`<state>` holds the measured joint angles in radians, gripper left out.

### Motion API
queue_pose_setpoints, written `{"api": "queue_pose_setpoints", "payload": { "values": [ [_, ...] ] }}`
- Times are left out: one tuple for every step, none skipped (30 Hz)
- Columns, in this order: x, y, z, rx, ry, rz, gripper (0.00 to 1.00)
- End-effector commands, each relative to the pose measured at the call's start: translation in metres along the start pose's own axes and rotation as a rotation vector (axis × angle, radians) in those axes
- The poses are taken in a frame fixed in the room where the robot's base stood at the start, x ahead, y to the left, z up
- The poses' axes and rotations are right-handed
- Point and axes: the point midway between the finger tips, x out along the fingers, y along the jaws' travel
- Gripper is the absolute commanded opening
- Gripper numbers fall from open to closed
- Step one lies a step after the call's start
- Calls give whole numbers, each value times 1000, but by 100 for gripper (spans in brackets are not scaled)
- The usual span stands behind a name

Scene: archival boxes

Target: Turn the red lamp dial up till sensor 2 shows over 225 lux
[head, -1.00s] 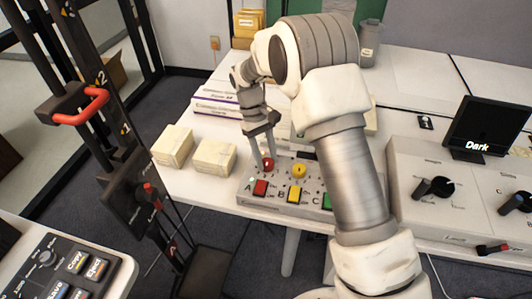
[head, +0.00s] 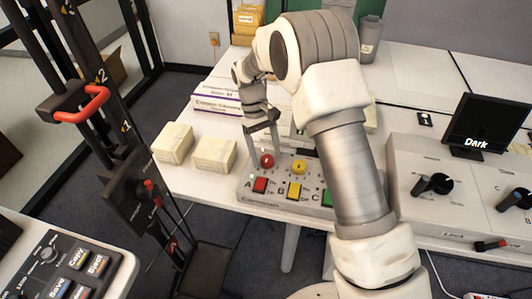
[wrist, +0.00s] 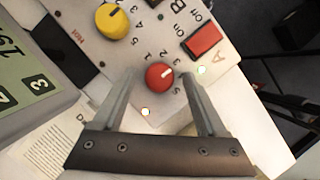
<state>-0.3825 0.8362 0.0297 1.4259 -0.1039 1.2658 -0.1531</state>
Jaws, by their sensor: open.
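The red dial (head: 267,160) sits on the sloped grey control panel (head: 252,195), above the red button marked A. My gripper (head: 265,153) is open, with its fingers apart on either side of the dial. In the wrist view the red dial (wrist: 159,77) lies between the open fingertips, with a visible gap; contact cannot be seen. Its white mark points to the upper right, among small printed numbers. A green display (wrist: 28,85) is cut off at the left of the wrist view. Its digits are only partly visible, and I cannot read a sensor 2 value.
A yellow dial (head: 299,167) is right of the red one, with a red button (head: 261,185) and yellow button (head: 294,190) below. Two cream boxes (head: 214,154) stand left of the panel. A black screen (head: 486,127) reading "Dark" stands at the right.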

Motion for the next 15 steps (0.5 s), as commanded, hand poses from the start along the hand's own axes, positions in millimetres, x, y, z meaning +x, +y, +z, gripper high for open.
{"api": "queue_pose_setpoints", "payload": {
  "values": [
    [0,0,0,0,-1,0,75],
    [0,0,0,0,-1,0,75],
    [0,0,0,0,-1,0,75],
    [-1,0,0,0,0,0,75],
    [-3,0,0,0,0,0,75],
    [-6,0,0,0,1,0,75],
    [-9,0,0,0,2,1,75],
    [-13,0,0,0,2,1,75],
    [-20,0,0,0,2,1,75],
    [-25,0,0,0,4,1,75],
    [-32,0,0,0,3,1,75],
    [-41,0,0,0,5,1,75],
    [-48,0,0,0,3,1,75],
    [-56,0,0,0,5,1,75],
    [-66,0,0,0,5,1,75]
  ]
}}
